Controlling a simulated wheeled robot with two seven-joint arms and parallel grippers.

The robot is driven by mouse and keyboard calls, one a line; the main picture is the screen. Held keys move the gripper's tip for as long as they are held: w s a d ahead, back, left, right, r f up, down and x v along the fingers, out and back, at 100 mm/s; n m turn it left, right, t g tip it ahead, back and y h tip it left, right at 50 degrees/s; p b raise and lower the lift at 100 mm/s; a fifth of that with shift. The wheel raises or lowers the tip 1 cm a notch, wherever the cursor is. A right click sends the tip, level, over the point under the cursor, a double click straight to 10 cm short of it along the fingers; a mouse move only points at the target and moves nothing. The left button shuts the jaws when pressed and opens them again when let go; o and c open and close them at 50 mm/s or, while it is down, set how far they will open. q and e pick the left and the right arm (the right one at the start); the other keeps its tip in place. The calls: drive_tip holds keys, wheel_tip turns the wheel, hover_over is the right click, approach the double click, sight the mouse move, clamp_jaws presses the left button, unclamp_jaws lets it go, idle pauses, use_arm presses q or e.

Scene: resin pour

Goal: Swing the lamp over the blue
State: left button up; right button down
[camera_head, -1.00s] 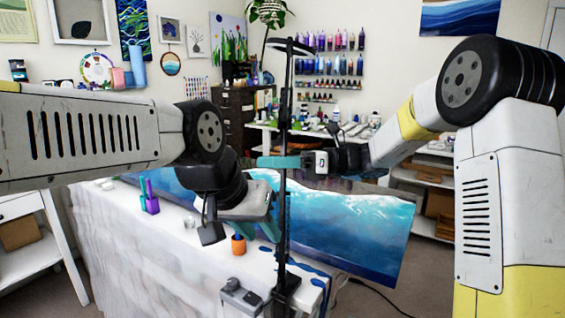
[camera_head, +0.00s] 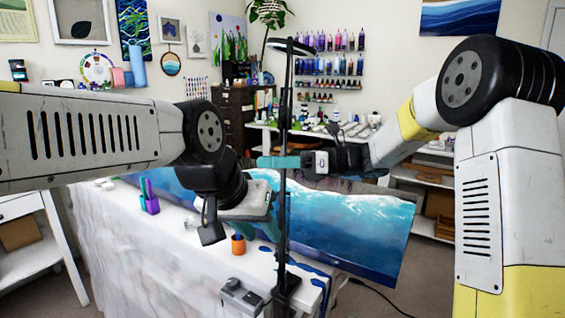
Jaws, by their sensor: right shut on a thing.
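The lamp (camera_head: 287,110) is a tall thin black stand with a flat round head (camera_head: 290,47) at its top and a clamp at the table's near edge. My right gripper (camera_head: 283,162) is shut on the lamp's pole about midway up, its teal fingers across it. The blue wave panel (camera_head: 365,235) with white foam bands lies on the table, behind and to both sides of the pole. My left gripper (camera_head: 268,228) is low over the table, beside and left of the pole; its fingers are partly hidden, so its opening is unclear.
An orange cup (camera_head: 238,245) stands below my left gripper. A purple and green holder (camera_head: 150,198) stands at the left of the covered table (camera_head: 150,255). A grey box (camera_head: 240,295) is at the near edge. Shelves with bottles line the back wall.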

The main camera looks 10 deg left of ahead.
drive_tip(key=shift+a, duration=0.1)
idle(0.3)
drive_tip(key=shift+s+a+n+g+h, duration=0.35)
drive_tip(key=shift+n+g+h, duration=0.15)
drive_tip(key=shift+n+g, duration=0.4)
drive_tip(key=shift+s+a+n+g+h, duration=0.35)
drive_tip(key=shift+n+g+h, duration=0.25)
drive_tip(key=shift+g, duration=0.65)
drive_tip(key=shift+s+a+n+g+h, duration=0.4)
drive_tip(key=shift+n+g, duration=0.4)
drive_tip(key=shift+g, duration=0.25)
drive_tip(key=c, duration=1)
unclamp_jaws()
drive_tip(key=v, duration=0.8)
